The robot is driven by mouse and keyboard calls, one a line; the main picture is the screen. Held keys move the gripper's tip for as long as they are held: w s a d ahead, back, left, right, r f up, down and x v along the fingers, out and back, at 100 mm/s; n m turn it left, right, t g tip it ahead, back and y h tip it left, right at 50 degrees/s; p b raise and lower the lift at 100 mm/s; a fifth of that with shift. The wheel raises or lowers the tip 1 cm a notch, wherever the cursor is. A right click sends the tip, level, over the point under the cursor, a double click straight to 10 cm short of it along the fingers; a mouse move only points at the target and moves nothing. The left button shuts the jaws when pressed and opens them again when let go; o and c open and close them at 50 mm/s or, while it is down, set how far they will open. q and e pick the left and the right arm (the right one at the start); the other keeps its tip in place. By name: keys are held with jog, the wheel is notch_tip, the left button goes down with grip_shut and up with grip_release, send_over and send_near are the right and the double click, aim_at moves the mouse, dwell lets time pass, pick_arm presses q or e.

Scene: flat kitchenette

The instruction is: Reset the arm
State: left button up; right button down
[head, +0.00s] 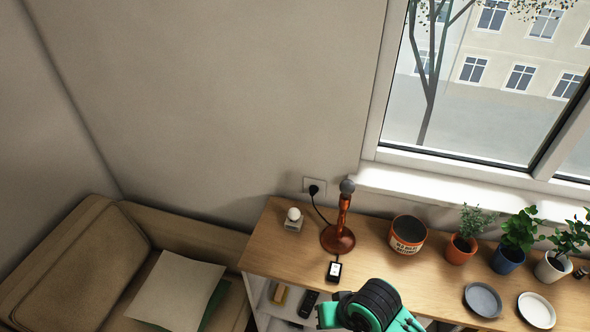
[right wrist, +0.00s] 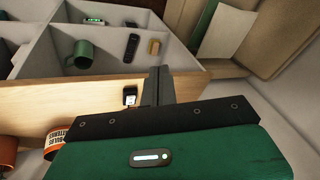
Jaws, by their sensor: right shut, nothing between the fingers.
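My right gripper (right wrist: 157,86) shows in the right wrist view with its dark fingers together and nothing between them. The fingers point toward the wooden top of the shelf unit; I cannot tell whether they touch it. In the head view my green and black right arm (head: 372,304) is at the bottom, in front of the shelf unit's wooden top (head: 290,252). My left gripper is in neither view.
On the top stand a copper lamp base (head: 339,238), a small black device (head: 334,271), a labelled pot (head: 408,234), potted plants (head: 461,249) and saucers (head: 483,299). A green mug (right wrist: 78,55) sits in a compartment. A sofa (head: 75,265) is left.

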jog(key=s+d+t+h, duration=0.1)
jog(key=s+d+h, duration=0.1)
jog(key=s+d, duration=0.45)
jog(key=s+d+h, duration=0.1)
jog(key=s+d, duration=0.2)
jog(key=d, duration=0.6)
notch_tip(320, 180, down, 35)
jog(key=n+g+b, duration=0.1)
jog(key=b, duration=0.3)
jog(key=s+d+f+g+b, duration=0.1)
jog(key=s+d+f+b, duration=0.2)
jog(key=s+f, duration=1.6)
notch_tip(320, 180, down, 4)
jog(key=shift+s+d+f+h+b, duration=0.15)
jog(key=shift+s+h+b, duration=0.15)
jog(key=shift+b, duration=0.2)
